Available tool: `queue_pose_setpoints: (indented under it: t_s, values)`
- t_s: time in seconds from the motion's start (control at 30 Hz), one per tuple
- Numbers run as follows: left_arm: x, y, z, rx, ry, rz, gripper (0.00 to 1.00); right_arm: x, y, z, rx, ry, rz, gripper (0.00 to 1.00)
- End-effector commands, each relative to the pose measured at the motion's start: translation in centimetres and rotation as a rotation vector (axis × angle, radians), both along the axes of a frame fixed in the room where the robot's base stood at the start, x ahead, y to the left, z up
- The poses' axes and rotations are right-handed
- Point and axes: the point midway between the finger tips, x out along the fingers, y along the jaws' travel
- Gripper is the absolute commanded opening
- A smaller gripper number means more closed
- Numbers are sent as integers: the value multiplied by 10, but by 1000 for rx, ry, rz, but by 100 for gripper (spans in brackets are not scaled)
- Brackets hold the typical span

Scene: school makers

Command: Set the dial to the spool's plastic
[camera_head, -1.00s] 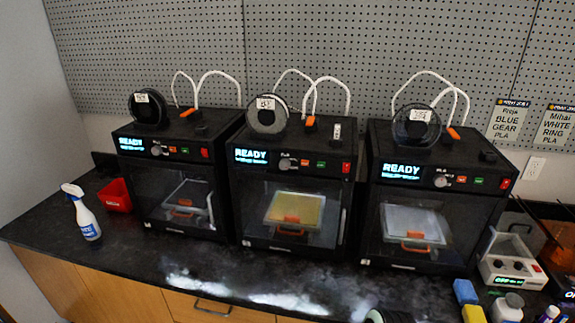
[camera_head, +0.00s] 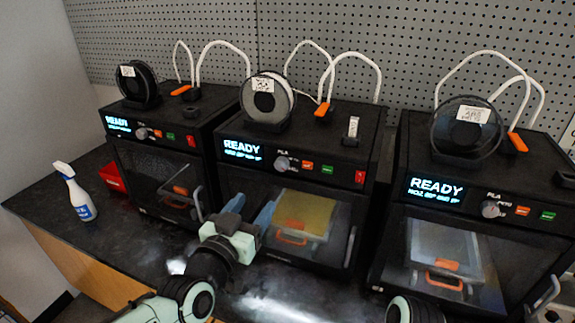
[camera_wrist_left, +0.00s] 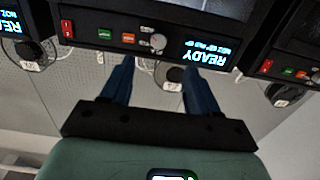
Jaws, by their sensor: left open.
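Three black printers stand in a row, each with a spool on top and a round grey dial on the front panel. The middle printer (camera_head: 228,180) has a pale spool (camera_head: 284,101) with a small label too blurred to read. Its dial (camera_head: 281,163) has "PLA" printed above it; I cannot tell where the pointer stands. The dial also shows in the upside-down left wrist view (camera_wrist_left: 157,42). My left gripper (camera_head: 252,208) is open and empty in front of the middle printer, below the panel, apart from the dial.
The left printer (camera_head: 163,215) and right printer (camera_head: 388,262) stand either side, with spools (camera_head: 150,92) and (camera_head: 440,130). A spray bottle (camera_head: 77,195) and red bin (camera_head: 113,177) are at the left. Orange and green buttons and a red switch (camera_head: 360,177) sit beside the middle dial.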

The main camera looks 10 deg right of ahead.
Motion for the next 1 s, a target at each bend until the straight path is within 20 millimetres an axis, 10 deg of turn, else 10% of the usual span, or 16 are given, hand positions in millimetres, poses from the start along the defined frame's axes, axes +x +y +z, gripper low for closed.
queue_pose_setpoints:
  t_s: [1.0]
  values:
    - [109,-76,7,-2,-13,-3,60,36,0,63,0,-41,1,43]
